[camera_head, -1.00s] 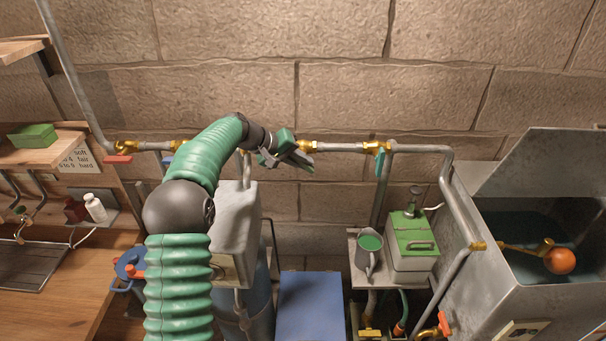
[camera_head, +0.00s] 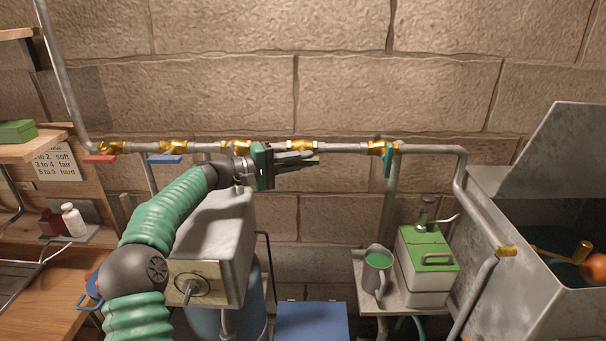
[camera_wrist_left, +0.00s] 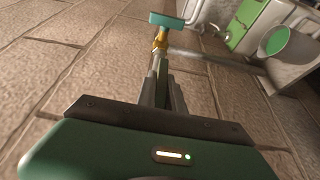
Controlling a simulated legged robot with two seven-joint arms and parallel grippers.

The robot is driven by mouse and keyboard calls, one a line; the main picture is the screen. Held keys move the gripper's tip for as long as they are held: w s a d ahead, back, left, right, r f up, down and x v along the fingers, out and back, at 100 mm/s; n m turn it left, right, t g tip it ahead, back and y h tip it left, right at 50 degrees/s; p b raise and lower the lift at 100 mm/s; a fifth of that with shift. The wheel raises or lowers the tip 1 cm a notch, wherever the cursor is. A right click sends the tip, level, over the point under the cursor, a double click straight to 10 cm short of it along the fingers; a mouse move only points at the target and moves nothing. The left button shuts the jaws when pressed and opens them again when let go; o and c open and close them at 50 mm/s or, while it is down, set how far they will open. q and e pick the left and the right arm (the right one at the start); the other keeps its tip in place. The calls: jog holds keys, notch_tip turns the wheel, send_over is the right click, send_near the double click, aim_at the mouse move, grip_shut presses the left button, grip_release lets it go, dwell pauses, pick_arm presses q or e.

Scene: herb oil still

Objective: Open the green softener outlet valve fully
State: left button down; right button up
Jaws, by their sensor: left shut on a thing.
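A brass valve (camera_head: 302,145) sits on the grey wall pipe, and my left gripper (camera_head: 308,158) is just below and in front of it. The jaws are shut and point right, nearly along the pipe. A thin green edge, apparently the green outlet valve's handle (camera_head: 314,163), shows at the fingertips. The rest of that handle is hidden by the fingers. My right gripper is not in view.
A teal-handled valve (camera_head: 388,160) is right of the fingertips on the same pipe, its handle across the pipe. Red (camera_head: 100,159) and blue (camera_head: 165,159) valve handles are at left. A grey box (camera_head: 215,235) is below my arm; a jug (camera_head: 377,275) stands on a shelf.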

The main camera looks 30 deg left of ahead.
pick_arm(q)
jog(key=shift+s+f+b, duration=0.1)
jog(key=shift+f+b, duration=0.3)
jog(key=shift+f, duration=0.1)
jog(key=c, duration=1.6)
grip_release()
jog(key=shift+o, duration=0.7)
jog(key=shift+s+r, duration=0.1)
jog(key=shift+a+r, duration=0.15)
